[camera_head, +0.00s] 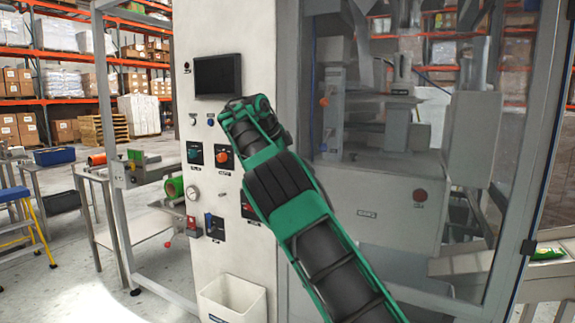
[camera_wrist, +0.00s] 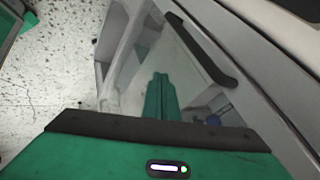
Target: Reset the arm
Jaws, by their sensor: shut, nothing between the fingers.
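My green and black arm rises from the lower right of the head view, in front of the white control column (camera_head: 218,250). Its far bend sits just below the dark screen (camera_head: 217,75). My gripper's fingers cannot be made out in the head view. In the wrist view, the green fingers of my gripper (camera_wrist: 160,97) are together with nothing between them.
A glazed machine enclosure (camera_head: 375,215) is to the right. Speckled floor (camera_wrist: 65,60) is clear.

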